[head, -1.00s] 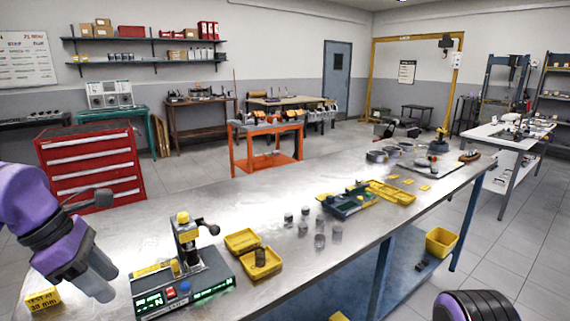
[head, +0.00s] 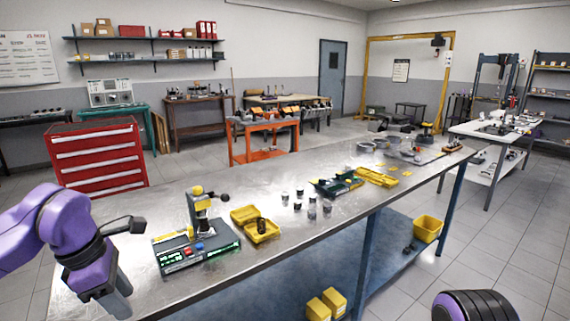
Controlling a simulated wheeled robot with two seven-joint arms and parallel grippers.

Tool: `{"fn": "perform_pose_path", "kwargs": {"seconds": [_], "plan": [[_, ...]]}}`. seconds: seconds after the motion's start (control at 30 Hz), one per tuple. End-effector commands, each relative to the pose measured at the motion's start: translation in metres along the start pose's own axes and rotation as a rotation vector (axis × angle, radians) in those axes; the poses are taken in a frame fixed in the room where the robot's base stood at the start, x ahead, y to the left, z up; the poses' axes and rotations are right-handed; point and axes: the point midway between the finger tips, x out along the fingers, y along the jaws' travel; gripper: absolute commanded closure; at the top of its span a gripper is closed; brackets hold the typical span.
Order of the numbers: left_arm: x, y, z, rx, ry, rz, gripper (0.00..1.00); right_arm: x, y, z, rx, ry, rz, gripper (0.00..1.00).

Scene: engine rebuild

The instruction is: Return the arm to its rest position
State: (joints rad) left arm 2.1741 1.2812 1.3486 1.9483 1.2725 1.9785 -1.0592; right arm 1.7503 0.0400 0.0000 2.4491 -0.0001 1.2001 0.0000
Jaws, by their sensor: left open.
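My left arm comes in from the left, purple and dark. Its left gripper (head: 116,300) points down over the near left end of the metal workbench (head: 300,236). The gripper is open, and I see nothing held in it. It is left of the green and black test device (head: 195,250) and apart from it. At the lower right a dark rounded part with purple trim is a piece of my own right arm; my right gripper is not in view.
A yellow bin (head: 262,231) holds a dark part beside the test device. Several small metal cylinders (head: 298,204) stand mid-bench. A green tool (head: 338,184) and a yellow tray (head: 377,177) lie farther right. A red drawer cabinet (head: 98,158) stands behind the bench's left end.

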Motion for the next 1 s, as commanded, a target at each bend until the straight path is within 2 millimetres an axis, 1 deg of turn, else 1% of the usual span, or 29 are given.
{"fn": "perform_pose_path", "kwargs": {"seconds": [0.03, 0.07, 0.17, 0.27, 0.37, 0.43, 0.47, 0.5, 0.57, 0.6, 0.67, 0.7, 0.77, 0.8, 0.9, 1.0], "plan": [[0.013, 0.000, 0.003, 0.011, 0.037, 0.006, 0.57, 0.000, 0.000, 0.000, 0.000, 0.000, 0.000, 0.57], [0.021, -0.001, 0.004, 0.016, 0.059, 0.011, 0.57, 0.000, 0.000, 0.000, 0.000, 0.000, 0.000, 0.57], [0.053, -0.002, 0.007, 0.044, 0.149, 0.037, 0.57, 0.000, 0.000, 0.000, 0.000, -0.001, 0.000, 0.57], [0.093, -0.006, 0.008, 0.092, 0.255, 0.073, 0.57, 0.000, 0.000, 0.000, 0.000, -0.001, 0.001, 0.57], [0.141, -0.015, 0.005, 0.172, 0.373, 0.121, 0.57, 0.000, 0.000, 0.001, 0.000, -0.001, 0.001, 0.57], [0.181, -0.027, -0.001, 0.263, 0.465, 0.164, 0.57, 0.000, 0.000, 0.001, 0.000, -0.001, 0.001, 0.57], [0.201, -0.034, -0.005, 0.317, 0.505, 0.187, 0.57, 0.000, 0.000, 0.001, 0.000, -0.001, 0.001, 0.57], [0.229, -0.047, -0.013, 0.407, 0.557, 0.216, 0.57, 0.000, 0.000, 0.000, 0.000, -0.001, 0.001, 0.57], [0.272, -0.072, -0.032, 0.578, 0.620, 0.254, 0.57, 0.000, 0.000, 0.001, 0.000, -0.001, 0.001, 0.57], [0.298, -0.093, -0.049, 0.710, 0.644, 0.267, 0.57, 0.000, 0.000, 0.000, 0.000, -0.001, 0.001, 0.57], [0.329, -0.125, -0.077, 0.908, 0.651, 0.263, 0.57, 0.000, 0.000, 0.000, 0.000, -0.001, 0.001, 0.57], [0.342, -0.147, -0.098, 1.032, 0.641, 0.242, 0.57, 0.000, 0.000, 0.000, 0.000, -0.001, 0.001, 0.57], [0.354, -0.175, -0.128, 1.190, 0.614, 0.191, 0.57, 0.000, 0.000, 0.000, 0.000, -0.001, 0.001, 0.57], [0.357, -0.190, -0.147, 1.274, 0.595, 0.150, 0.57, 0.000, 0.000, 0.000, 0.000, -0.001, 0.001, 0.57], [0.357, -0.214, -0.179, 1.409, 0.557, 0.065, 0.57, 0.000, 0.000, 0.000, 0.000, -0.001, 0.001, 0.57], [0.355, -0.224, -0.193, 1.461, 0.540, 0.021, 0.57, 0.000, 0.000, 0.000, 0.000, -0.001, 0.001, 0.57]]}}
